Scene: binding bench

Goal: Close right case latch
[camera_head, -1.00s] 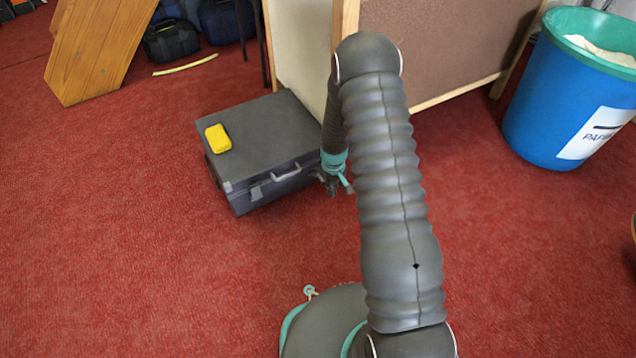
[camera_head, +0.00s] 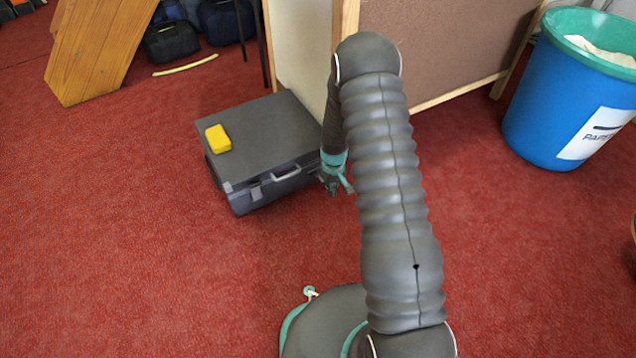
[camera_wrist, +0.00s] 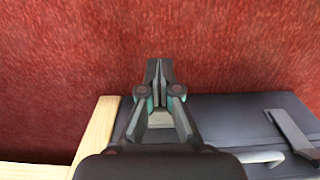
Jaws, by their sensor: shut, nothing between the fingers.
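The dark grey case (camera_head: 262,135) lies closed-looking on the red carpet in the head view. Its front shows a light handle (camera_head: 286,173) and a left latch (camera_head: 256,193). The right latch is hidden behind or beside my gripper there, so I cannot tell its state. My gripper (camera_head: 334,188) is at the case's front right corner. In the wrist view, my gripper (camera_wrist: 158,72) is shut and empty, with its fingertips over carpet. The case (camera_wrist: 225,115) fills the lower right there, with a grey strip (camera_wrist: 290,132) that may be a latch. Contact is unclear.
A yellow block (camera_head: 218,138) lies on the case lid. A wood-framed board (camera_head: 430,50) stands close behind the case. A blue bin (camera_head: 565,100) stands at the right, and bags (camera_head: 172,40) lie at the back. The carpet in front and to the left is free.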

